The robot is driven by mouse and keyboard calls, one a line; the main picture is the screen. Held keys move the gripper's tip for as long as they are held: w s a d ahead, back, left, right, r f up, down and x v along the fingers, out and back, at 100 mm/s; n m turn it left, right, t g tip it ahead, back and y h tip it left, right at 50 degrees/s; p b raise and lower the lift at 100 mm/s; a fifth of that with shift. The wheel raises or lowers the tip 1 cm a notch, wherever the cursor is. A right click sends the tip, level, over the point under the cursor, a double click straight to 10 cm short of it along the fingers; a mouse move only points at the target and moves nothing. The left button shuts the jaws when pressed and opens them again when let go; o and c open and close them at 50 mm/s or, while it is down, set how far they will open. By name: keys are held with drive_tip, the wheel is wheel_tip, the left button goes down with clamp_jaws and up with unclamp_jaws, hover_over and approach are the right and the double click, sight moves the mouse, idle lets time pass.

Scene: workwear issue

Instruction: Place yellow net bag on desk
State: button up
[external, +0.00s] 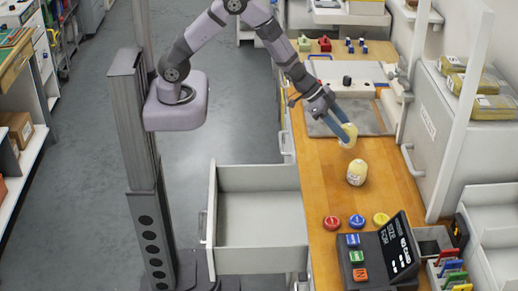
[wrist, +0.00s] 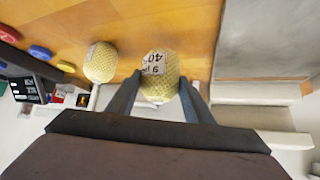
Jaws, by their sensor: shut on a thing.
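My gripper (external: 342,124) is shut on a yellow net bag (external: 348,136) over the wooden desk (external: 387,190). In the wrist view the held bag (wrist: 160,75) sits between the two fingers and shows a white label with dark print. A second yellow net bag (external: 356,173) stands upright on the desk, nearer the external camera than the held one. It also shows in the wrist view (wrist: 101,62), to the left of the held bag and apart from it. I cannot tell whether the held bag touches the desk.
An open, empty drawer (external: 258,205) juts out from the desk's left side. Red, blue and yellow round buttons (external: 357,221) and a dark card device (external: 385,255) are at the near end. A grey board (external: 345,98) lies behind my gripper. A grey cabinet (external: 437,130) stands at right.

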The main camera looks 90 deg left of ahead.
drive_tip(key=shift+f+b, duration=0.35)
drive_tip(key=shift+f, duration=1.45)
drive_tip(key=shift+f, duration=0.15)
drive_tip(key=o, duration=1)
drive_tip(key=shift+o, duration=0.2)
